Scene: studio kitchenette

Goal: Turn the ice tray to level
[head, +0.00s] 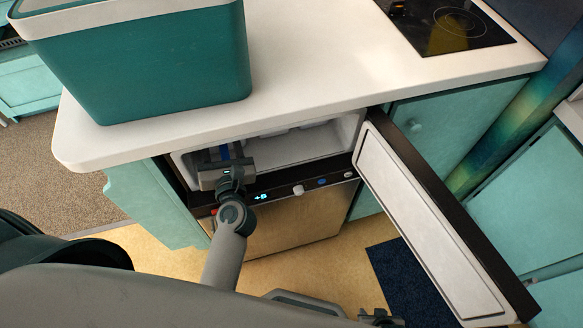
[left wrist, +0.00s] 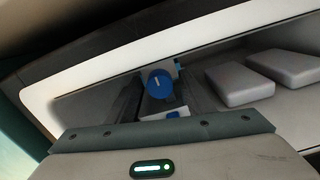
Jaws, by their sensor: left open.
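The ice tray's round blue knob (left wrist: 159,83), with a short pale line near upright on its face, shows inside the open freezer compartment in the left wrist view. White and blue parts (left wrist: 165,109) lie around and below it; the tray's own tilt cannot be made out. In the head view a bit of blue (head: 224,153) shows past my left gripper (head: 222,160). That gripper is at the compartment's left part, open, its dark fingers (left wrist: 165,92) at either side of the knob; contact is unclear. My right gripper (head: 380,317) shows only partly at the bottom edge.
The freezer door (head: 425,215) stands open to the right. Two pale grey blocks (left wrist: 240,85) (left wrist: 285,67) lie right of the knob. The white counter (head: 310,60) overhangs the compartment and carries a teal bin (head: 150,60). A control panel (head: 299,190) runs below the opening.

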